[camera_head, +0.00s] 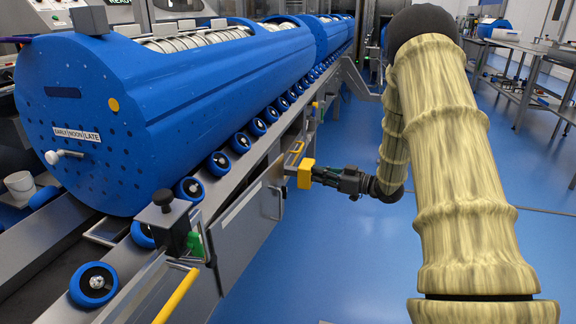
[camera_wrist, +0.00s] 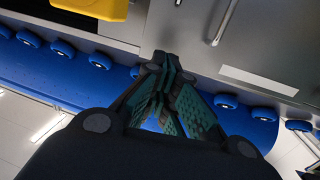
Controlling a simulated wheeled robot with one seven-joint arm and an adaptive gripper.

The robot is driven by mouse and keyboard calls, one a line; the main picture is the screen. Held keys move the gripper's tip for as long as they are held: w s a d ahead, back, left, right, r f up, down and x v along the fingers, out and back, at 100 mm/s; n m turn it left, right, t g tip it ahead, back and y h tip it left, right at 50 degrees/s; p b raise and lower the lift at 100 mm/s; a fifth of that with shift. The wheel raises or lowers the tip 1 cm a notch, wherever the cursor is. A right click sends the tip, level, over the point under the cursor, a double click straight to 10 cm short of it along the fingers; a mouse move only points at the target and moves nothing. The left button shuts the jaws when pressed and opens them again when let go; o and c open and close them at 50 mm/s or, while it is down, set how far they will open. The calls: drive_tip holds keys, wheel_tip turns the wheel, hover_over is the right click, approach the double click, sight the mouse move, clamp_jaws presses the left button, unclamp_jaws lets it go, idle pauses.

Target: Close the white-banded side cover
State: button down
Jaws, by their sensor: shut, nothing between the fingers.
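A grey side panel (camera_wrist: 200,45) with a white band (camera_wrist: 258,80) along its edge and a bar handle (camera_wrist: 225,20) shows in the wrist view. In the head view, grey side panels (camera_head: 240,232) run below the roller rail, one with a bar handle (camera_head: 275,203). I cannot tell how far the white-banded cover stands open. My gripper (camera_head: 316,174) is shut and empty beside the rail, close to a yellow block (camera_head: 305,173). In the wrist view its fingertips (camera_wrist: 162,62) meet in front of the grey metal; contact cannot be told.
A large blue drum (camera_head: 150,110) lies on the rail above several blue rollers (camera_head: 220,163). A yellow bar (camera_head: 175,296) and a black knob post (camera_head: 166,215) stick out at the near end. The blue floor (camera_head: 330,260) right of the rail is clear. Steel tables (camera_head: 535,55) stand far right.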

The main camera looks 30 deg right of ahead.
wheel_tip(320, 180, up, 3)
drive_tip(key=s+d+n+y, duration=0.1)
drive_tip(key=d, duration=0.1)
drive_tip(key=b, duration=0.4)
approach(280, 157)
drive_tip(key=x, duration=0.5)
drive_tip(key=shift+w+a+f, duration=0.1)
drive_tip(key=shift+w+f, duration=0.05)
drive_tip(key=shift+b+x, duration=0.5)
drive_tip(key=shift+x, duration=0.35)
drive_tip(key=shift+w+r+y, duration=0.1)
drive_tip(key=shift+r+y, duration=0.15)
drive_tip(key=shift+y, duration=0.05)
